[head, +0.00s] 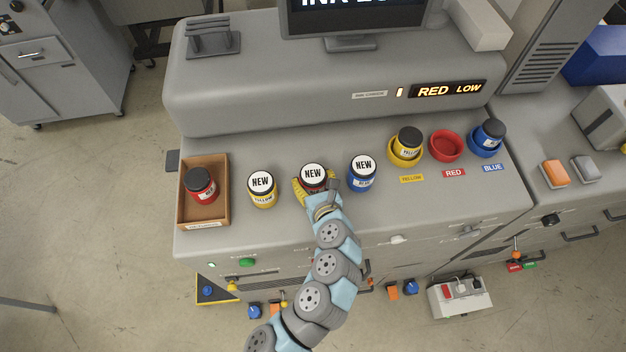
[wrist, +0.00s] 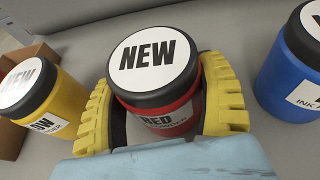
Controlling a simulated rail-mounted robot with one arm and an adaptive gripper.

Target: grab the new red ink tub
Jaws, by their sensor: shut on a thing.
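The new red ink tub (head: 314,176) stands upright on the grey console top, with a black lid and a white NEW label. It also shows in the wrist view (wrist: 160,90), where its red side reads RED. My gripper (head: 318,190) is shut on this tub, with one yellow ribbed finger on each side of it in the wrist view (wrist: 166,105). The lower part of the tub is partly hidden by the gripper.
A new yellow tub (head: 262,189) stands to the left and a new blue tub (head: 362,173) to the right. A cardboard box (head: 221,206) at far left holds a red tub (head: 200,185). At right, yellow and blue holders hold tubs; the red holder (head: 446,146) is empty. The display reads RED LOW.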

